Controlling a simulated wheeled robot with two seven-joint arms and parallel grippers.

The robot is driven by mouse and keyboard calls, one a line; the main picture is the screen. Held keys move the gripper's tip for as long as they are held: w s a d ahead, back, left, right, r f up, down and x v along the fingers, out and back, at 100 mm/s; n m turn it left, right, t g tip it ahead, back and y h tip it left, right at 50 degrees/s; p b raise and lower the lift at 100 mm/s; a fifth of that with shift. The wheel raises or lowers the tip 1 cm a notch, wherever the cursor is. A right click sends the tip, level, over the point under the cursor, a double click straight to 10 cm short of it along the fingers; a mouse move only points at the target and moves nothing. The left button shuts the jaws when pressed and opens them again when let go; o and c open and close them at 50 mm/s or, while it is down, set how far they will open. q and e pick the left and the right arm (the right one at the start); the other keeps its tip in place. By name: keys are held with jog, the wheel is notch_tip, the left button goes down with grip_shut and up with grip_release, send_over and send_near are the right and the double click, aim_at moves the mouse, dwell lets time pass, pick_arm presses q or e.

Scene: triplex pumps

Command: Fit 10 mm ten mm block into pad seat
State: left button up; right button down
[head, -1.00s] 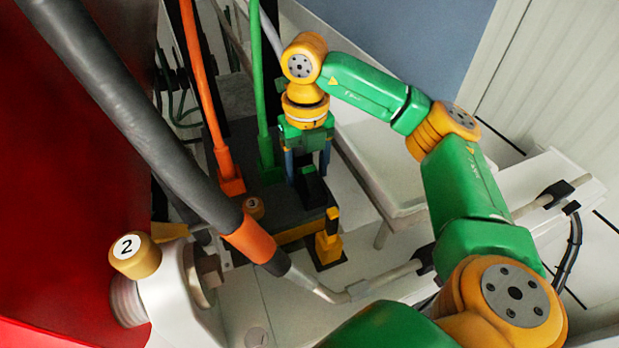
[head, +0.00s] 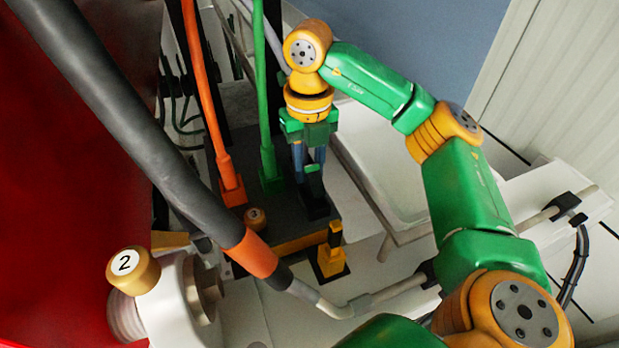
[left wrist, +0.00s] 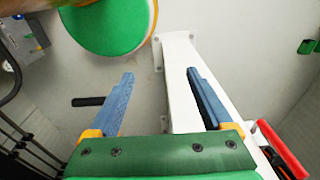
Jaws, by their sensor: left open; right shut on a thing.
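My right gripper (head: 309,172) points down with its blue fingers over the right end of a dark deck. It is shut on a small block with a green part (head: 313,170), mostly between the fingers. A black piece (head: 318,205) shows just below it; whether the two touch, I cannot tell. No readable size mark shows on the block, and I cannot tell which part is the pad seat. My left gripper (left wrist: 160,74) shows only in the left wrist view, with its blue fingers wide apart and nothing between them.
An orange rod (head: 204,100) and a green rod (head: 262,100) stand on the dark deck, left of my right gripper. A yellow piece (head: 330,262) stands on a black base in front. A thick grey hose (head: 130,115) crosses the left. A white tray (head: 375,195) lies right.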

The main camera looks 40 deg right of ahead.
jog(key=s+r, duration=0.1)
jog(key=s+a+r+p, duration=0.1)
jog(key=r, duration=0.1)
jog(key=s+a+r, duration=0.1)
jog(key=r, duration=0.1)
jog(key=shift+r, duration=0.1)
jog(key=s+a+r+b, duration=0.1)
jog(key=s+a+r, duration=0.3)
jog(key=s, duration=0.5)
jog(key=shift+a+r, duration=0.4)
jog(key=shift+a, duration=0.25)
jog(key=p, duration=0.1)
send_over(310, 185)
jog(key=s+a, duration=0.1)
jog(key=s, duration=0.1)
notch_tip(310, 185, down, 3)
jog(key=w+f, duration=0.1)
jog(key=f, duration=0.1)
jog(key=w+d+f, duration=0.1)
jog(key=w+f, duration=0.1)
jog(key=w+d+f+b, duration=0.1)
jog(key=f, duration=0.1)
jog(key=shift+w+d+f, duration=0.15)
jog(key=shift+w+d, duration=0.1)
jog(key=f, duration=0.2)
jog(key=shift+w+d+f+p, duration=0.2)
jog(key=shift+w+f+p, duration=0.05)
jog(key=shift+f+p, duration=0.1)
jog(key=shift+f, duration=0.3)
